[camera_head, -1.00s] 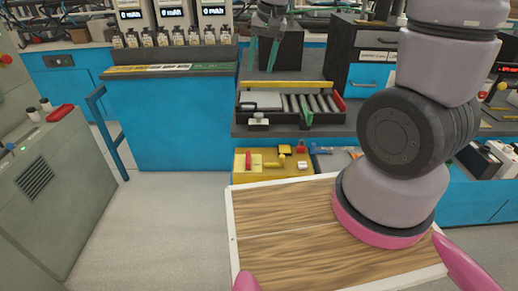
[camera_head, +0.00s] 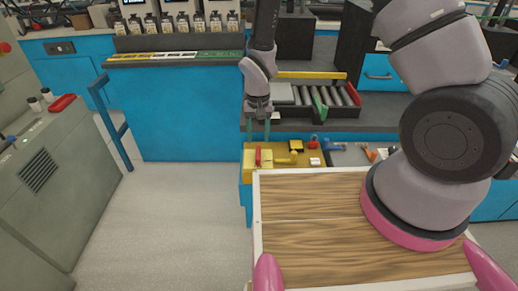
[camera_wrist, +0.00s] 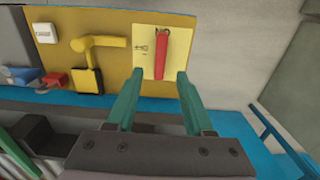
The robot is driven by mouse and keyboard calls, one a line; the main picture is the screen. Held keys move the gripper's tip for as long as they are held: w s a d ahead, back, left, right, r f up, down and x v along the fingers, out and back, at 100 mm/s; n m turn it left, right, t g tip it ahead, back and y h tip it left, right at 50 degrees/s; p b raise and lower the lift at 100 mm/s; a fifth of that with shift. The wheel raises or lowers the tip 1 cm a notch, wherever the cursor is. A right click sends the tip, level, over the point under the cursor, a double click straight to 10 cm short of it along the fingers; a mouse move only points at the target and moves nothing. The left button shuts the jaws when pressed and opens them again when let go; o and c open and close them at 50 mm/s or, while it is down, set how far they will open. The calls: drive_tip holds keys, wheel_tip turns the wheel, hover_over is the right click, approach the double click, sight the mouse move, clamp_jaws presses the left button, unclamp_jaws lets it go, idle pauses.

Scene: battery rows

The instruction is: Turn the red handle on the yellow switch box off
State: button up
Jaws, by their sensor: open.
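The yellow switch box (camera_head: 248,158) is at the left end of a yellow panel (camera_head: 279,149) on the blue bench. Its red handle (camera_head: 258,157) points up and down in the head view. In the wrist view the red handle (camera_wrist: 160,53) stands on the yellow plate (camera_wrist: 142,52), slightly tilted. My gripper (camera_head: 257,128) is above the box, its teal fingers pointing down. In the wrist view my gripper (camera_wrist: 156,82) is open, one finger on each side of the handle's lower end. I cannot tell whether either finger touches it.
A yellow lever (camera_wrist: 98,43) and a white switch (camera_wrist: 44,32) sit beside the box on the panel. A tray of rollers (camera_head: 325,97) stands behind it. My wooden deck is in front. Open floor (camera_head: 180,210) lies to the left.

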sight(258, 152)
wheel_tip(258, 152, down, 6)
idle(0.4)
clamp_jaws()
